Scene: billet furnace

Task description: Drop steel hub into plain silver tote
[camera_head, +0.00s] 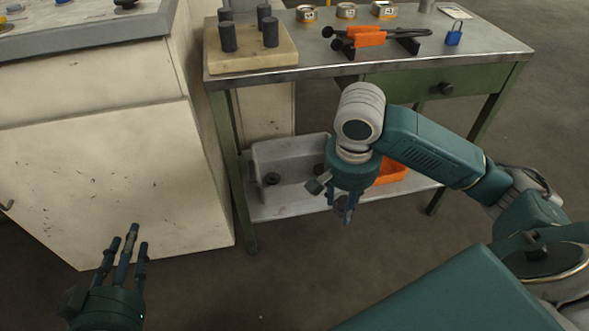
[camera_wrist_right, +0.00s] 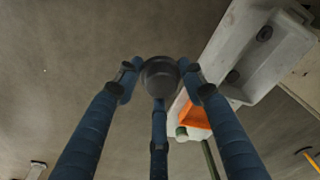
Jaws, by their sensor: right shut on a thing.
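The steel hub (camera_wrist_right: 160,76) shows in the right wrist view as a dark, round piece between my right fingertips. My right gripper (camera_head: 346,212) is shut on it; in the head view the fingers mostly hide it. The plain silver tote (camera_head: 283,151) stands on the lower shelf, left of and behind my right gripper. It also shows at the upper right of the right wrist view (camera_wrist_right: 236,42), off to the side of the held hub. Dark round pieces lie in it. My left gripper (camera_head: 130,237) is empty, its fingers apart, at the lower left.
An orange bin (camera_head: 392,172) stands right of the tote on the shelf (camera_head: 282,210), partly behind my right arm. The green table (camera_head: 430,72) above carries a peg block (camera_head: 250,58), rings, orange-handled tongs and a blue padlock (camera_head: 454,37). A cream cabinet (camera_head: 90,150) stands left. Floor in front is clear.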

